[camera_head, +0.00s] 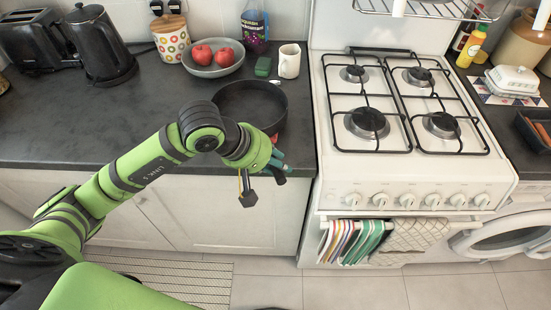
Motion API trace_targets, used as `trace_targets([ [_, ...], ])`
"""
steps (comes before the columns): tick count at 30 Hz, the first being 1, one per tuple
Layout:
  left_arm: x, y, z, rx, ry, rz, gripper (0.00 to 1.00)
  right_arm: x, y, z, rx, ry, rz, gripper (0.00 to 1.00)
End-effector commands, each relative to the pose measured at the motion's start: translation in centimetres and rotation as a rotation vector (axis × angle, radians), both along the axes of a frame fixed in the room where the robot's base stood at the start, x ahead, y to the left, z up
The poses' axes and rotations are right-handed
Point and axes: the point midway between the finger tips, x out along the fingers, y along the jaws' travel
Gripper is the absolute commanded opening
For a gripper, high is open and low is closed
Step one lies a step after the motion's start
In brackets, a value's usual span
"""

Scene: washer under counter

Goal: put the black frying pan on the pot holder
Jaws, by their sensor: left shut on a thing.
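The black frying pan (250,97) is on or just above the dark counter, left of the stove; I cannot tell if it touches the counter. My left gripper (279,166) is at the pan's near side, by the counter's front edge. It is shut on the pan's handle, which is mostly hidden behind my gripper and wrist. A small red patch (275,138) shows at the pan's near right rim; I cannot tell whether it is a pot holder. A patterned mat (483,93) lies under a white butter dish on the right counter. My right gripper is not in view.
Behind the pan stand a grey bowl (213,69) with red apples, a green sponge (263,67) and a white mug (289,61). A white gas stove (330,108) stands to the right. A kettle (98,45) is at the left. The left counter's front is clear.

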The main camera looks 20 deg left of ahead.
Motion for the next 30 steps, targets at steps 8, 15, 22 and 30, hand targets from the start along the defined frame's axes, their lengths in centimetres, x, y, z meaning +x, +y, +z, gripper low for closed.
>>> trace_targets([
  [8, 0.0, 0.0, 0.0, -0.002, 0.002, 0.0, 0.55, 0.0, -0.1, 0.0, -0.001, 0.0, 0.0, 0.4],
  [15, 0.0, 0.0, 0.0, -0.001, 0.001, 0.001, 0.55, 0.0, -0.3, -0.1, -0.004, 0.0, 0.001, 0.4],
  [22, -0.9, 1.1, 1.9, 0.002, -0.004, 0.002, 0.55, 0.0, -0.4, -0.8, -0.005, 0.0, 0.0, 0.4],
  [30, -3.3, 3.6, 6.6, 0.002, -0.005, 0.003, 0.55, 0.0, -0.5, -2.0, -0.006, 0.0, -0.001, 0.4],
])
